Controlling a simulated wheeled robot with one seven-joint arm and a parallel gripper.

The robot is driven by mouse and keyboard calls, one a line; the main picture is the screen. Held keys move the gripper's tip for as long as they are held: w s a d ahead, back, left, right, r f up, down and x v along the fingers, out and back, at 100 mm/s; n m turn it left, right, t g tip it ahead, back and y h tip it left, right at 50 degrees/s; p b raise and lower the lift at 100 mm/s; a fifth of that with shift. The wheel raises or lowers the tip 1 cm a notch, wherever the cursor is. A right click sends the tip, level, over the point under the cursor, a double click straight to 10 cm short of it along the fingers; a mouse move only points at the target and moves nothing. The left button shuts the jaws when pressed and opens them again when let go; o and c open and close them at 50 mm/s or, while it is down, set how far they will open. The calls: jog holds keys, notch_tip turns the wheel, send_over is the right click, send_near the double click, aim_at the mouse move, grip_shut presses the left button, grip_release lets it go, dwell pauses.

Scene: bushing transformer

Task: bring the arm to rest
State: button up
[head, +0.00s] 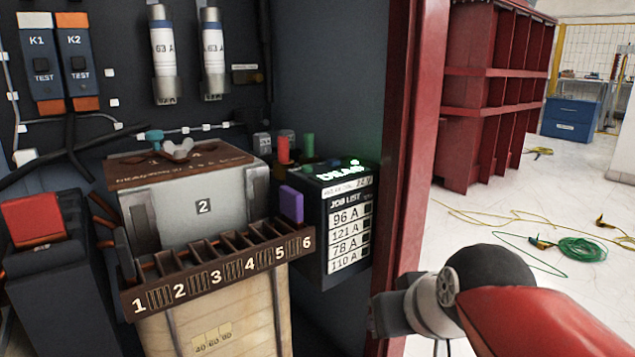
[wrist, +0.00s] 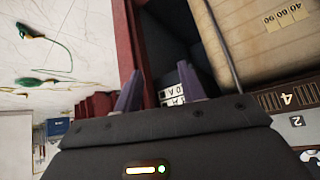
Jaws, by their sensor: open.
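My arm (head: 500,290) shows in the lower right of the head view, with a red link, a black joint and a grey end piece beside the cabinet's red frame. My gripper (wrist: 160,88) shows in the wrist view, its two purple-grey fingers apart. Nothing shows held between them. Beyond the fingers lie the cabinet's dark inside and the job list box (wrist: 172,95), partly hidden. The fingers do not show clearly in the head view.
The cabinet's red frame (head: 410,150) stands close to my arm. Inside are a numbered terminal strip (head: 215,272), a grey box (head: 195,205) and the black job list box (head: 345,225).

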jog(key=s+d+f+m+g+h+b, duration=0.2)
jog(key=s+d+f, duration=0.3)
jog(key=s+f, duration=0.55)
notch_tip(320, 180, up, 12)
jog(key=w+p, duration=0.2)
jog(key=p, duration=1.1)
jog(key=shift+a+f, duration=0.15)
jog(key=shift+a, duration=0.05)
